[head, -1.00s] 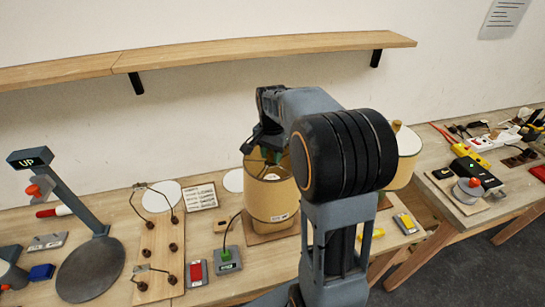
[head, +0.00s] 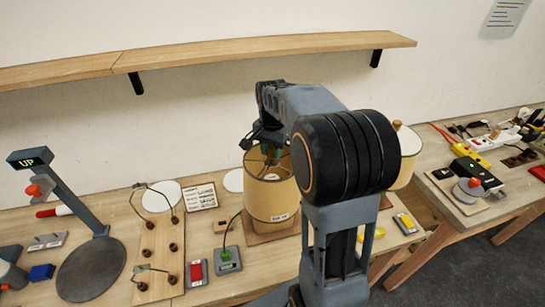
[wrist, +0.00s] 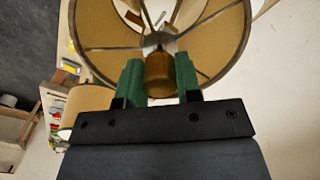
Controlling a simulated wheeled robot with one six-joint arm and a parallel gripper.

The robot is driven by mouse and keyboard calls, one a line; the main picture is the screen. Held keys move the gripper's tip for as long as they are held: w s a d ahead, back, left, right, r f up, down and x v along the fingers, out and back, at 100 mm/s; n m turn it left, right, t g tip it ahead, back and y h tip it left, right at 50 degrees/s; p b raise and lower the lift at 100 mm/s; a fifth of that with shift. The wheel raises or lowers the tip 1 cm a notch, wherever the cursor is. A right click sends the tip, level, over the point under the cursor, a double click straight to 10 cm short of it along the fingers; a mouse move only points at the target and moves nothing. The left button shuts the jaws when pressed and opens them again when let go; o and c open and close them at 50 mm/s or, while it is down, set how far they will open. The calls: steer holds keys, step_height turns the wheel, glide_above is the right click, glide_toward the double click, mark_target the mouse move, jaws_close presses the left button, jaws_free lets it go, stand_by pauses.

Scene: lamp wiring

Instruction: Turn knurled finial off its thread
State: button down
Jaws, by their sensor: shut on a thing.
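The knurled finial (wrist: 159,72) shows in the wrist view as a brown, brass-like cylinder between the two green fingers of my gripper (wrist: 159,80). My gripper is shut on it. Beyond it, the thin spokes of the lampshade (wrist: 215,77) meet near the middle of the shade's ring. In the head view, my gripper (head: 264,155) points down into the open top of the tan shade (head: 270,203). The finial cannot be made out there, and its thread is hidden in both views.
A second shade (head: 407,160) stands to the right, partly behind my arm. A shelf (head: 230,55) runs along the wall.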

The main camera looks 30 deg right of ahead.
steer(key=shift+r, duration=1.7)
steer(key=shift+s+d, duration=0.1)
